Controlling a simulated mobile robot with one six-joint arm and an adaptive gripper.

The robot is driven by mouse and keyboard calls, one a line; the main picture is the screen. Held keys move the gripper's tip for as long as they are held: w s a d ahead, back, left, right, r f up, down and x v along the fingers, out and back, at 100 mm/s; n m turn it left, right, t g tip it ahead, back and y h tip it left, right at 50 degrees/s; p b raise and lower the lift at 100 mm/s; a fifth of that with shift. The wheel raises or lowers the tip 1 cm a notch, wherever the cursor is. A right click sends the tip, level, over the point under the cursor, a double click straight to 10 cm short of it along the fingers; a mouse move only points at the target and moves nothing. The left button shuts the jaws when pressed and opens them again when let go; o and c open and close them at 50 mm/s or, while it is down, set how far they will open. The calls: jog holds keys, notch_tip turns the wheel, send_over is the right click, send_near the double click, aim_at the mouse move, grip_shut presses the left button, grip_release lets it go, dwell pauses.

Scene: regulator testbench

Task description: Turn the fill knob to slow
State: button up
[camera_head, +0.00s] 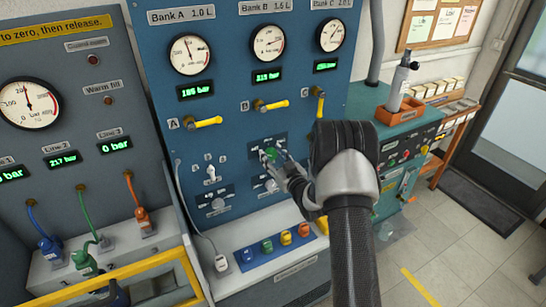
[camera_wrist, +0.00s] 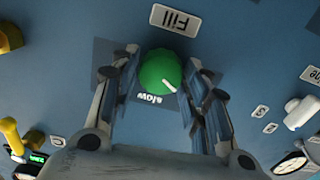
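The fill knob (camera_wrist: 158,68) is a round green knob on the blue panel in the wrist view. The "Fill" label (camera_wrist: 173,20) is above it, upside down. The knob's white pointer line aims to the lower right. The "slow" marking (camera_wrist: 148,99) is below the knob, a little left of the pointer's end. My gripper (camera_wrist: 163,70) is open, with one finger on each side of the knob and a small gap visible on both sides. In the head view my gripper (camera_head: 276,162) is at the panel, partly covering the fill knob (camera_head: 269,153).
Yellow valve handles (camera_head: 271,105) stick out above my gripper. An orange tray with a grey cylinder (camera_head: 401,88) stands at the right. Floor is free at the right.

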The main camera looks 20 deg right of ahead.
jog(key=c, duration=0.6)
jog(key=shift+o, duration=0.2)
jog(key=shift+m, duration=0.3)
jog(key=m+b, duration=0.2)
jog(key=m, duration=0.3)
jog(key=shift+d+f+b, duration=0.1)
jog(key=shift+b, duration=0.3)
jog(key=m+b, duration=0.1)
jog(key=m, duration=0.5)
jog(key=o, duration=1.1)
jog(key=shift+c, duration=0.2)
